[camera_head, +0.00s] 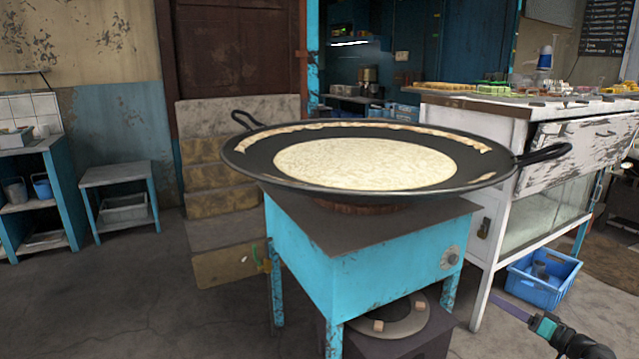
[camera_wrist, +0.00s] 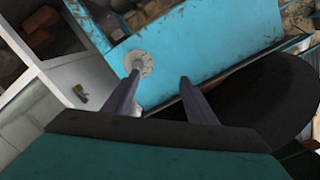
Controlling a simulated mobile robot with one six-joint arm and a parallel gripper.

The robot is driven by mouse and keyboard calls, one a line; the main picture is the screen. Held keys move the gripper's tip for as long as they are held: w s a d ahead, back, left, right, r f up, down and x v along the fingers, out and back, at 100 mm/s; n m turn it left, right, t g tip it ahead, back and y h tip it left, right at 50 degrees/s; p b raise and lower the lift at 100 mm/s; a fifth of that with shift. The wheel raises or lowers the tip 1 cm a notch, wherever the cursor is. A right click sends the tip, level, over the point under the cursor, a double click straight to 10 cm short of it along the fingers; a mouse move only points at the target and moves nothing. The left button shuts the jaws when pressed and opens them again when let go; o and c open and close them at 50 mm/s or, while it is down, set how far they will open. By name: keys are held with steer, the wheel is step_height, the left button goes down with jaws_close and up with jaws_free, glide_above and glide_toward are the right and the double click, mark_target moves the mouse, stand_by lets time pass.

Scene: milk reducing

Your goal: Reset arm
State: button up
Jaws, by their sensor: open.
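My gripper (camera_wrist: 158,85) is open and empty in the wrist view. Its two purple-grey fingers are apart, with the front of the turquoise stove (camera_wrist: 205,45) and its round knob (camera_wrist: 140,63) behind them. In the head view, my gripper (camera_head: 512,308) shows at the lower right, to the right of the stove (camera_head: 330,255) and apart from it. A wide black pan (camera_head: 245,160) rests on the stove with a pale, milky layer (camera_head: 365,163) in its middle and a pale strip along its far rim. The pan's dark edge (camera_wrist: 280,110) shows at the right of the wrist view.
A white counter cabinet (camera_head: 500,215) with food on top stands right of the stove. A blue crate (camera_head: 545,278) sits on the floor near my gripper. Worn steps (camera_head: 215,180) are behind the stove. The floor at left front is clear.

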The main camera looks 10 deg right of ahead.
steer(key=w+a+f+n+g+y+p, duration=0.1)
steer(key=w+a+g+y+p, duration=0.15)
steer(key=w+a, duration=0.6)
steer(key=w+a+f+n+g+y+p, duration=0.1)
steer(key=w+a+f+y+p, duration=0.2)
steer(key=a, duration=1)
steer(key=s+a+f+n+g+y+p, duration=0.1)
steer(key=a+f+g+p, duration=0.2)
steer(key=a, duration=0.6)
steer(key=s+a+f+n+g+p, duration=0.1)
steer(key=s+a+f+g+p, duration=0.15)
steer(key=a, duration=0.65)
steer(key=s+a+f+n+g+y+p, duration=0.1)
steer(key=a+f+g+p, duration=0.15)
steer(key=a, duration=0.65)
steer(key=s+a+f+n+g+h+p, duration=0.15)
steer(key=s+a+f+g+p, duration=0.25)
steer(key=s+a, duration=0.5)
steer(key=s+a+f+n+g+h+p, duration=0.1)
steer(key=s+a+f+g+h+p, duration=0.4)
steer(key=s, duration=0.7)
steer(key=s+d+g+h+p, duration=0.1)
steer(key=s+d+g+h, duration=0.1)
steer(key=s, duration=0.9)
steer(key=s+d+f+m+h, duration=0.1)
steer(key=d+m+h, duration=0.2)
steer(key=d, duration=0.4)
steer(key=shift+s+d+h, duration=0.25)
steer(key=shift+d+h, duration=0.05)
steer(key=shift+h, duration=0.1)
